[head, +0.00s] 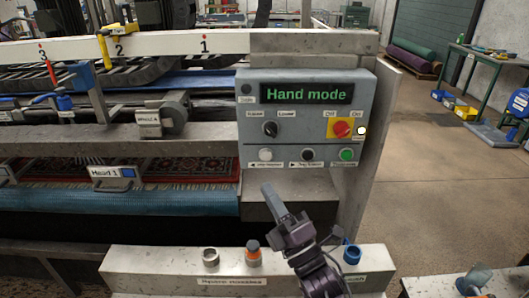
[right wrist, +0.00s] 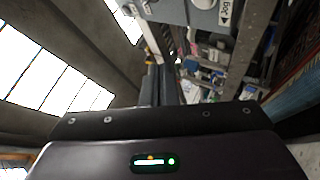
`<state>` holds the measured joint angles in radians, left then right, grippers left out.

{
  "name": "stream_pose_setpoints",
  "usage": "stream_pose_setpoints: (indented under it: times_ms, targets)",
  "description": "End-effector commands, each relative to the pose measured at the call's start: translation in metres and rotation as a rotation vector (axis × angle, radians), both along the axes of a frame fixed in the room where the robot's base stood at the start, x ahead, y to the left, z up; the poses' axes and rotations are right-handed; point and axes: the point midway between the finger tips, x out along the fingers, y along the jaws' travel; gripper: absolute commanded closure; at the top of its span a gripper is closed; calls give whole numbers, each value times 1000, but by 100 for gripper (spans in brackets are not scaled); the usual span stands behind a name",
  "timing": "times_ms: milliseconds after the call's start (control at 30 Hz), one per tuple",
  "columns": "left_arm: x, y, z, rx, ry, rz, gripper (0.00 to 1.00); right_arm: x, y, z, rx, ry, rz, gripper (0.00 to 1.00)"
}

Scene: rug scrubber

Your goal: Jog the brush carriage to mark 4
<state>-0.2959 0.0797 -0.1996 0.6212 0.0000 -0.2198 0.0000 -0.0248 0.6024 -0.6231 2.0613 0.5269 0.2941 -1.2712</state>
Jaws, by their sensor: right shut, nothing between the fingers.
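The grey control panel (head: 240,118) shows "Hand mode" in green on its display (head: 306,93). Its lower row has a white button (head: 265,154), a black button (head: 308,154) and a green button (head: 347,154). A "Jog" label (right wrist: 225,12) shows in the right wrist view. My right gripper (head: 268,190) is shut and empty, just below the panel, apart from the buttons; its fingers (right wrist: 158,85) also show in the right wrist view. The rail (head: 160,43) bears marks 1, 2 and 3; mark 4 is not in view. My left gripper is not in view.
A red-and-yellow switch (head: 341,130) is beside a lit lamp (head: 361,131). A nozzle ledge (head: 130,262) stands in front, below my right gripper. A patterned rug (head: 195,168) lies under the machine's beam. Open floor (head: 440,180) is at the right.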

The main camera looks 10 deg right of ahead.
Motion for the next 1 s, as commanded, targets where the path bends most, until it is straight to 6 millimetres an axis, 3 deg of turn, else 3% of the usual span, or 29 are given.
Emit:
stream_pose_setpoints:
  times_ms: [467, 1000]
  targets:
    - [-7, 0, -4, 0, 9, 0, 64, 9, -2, -1, 0, 0, -1, 100]
    - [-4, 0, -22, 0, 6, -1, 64, 76, -16, -2, 2, 1, -1, 100]
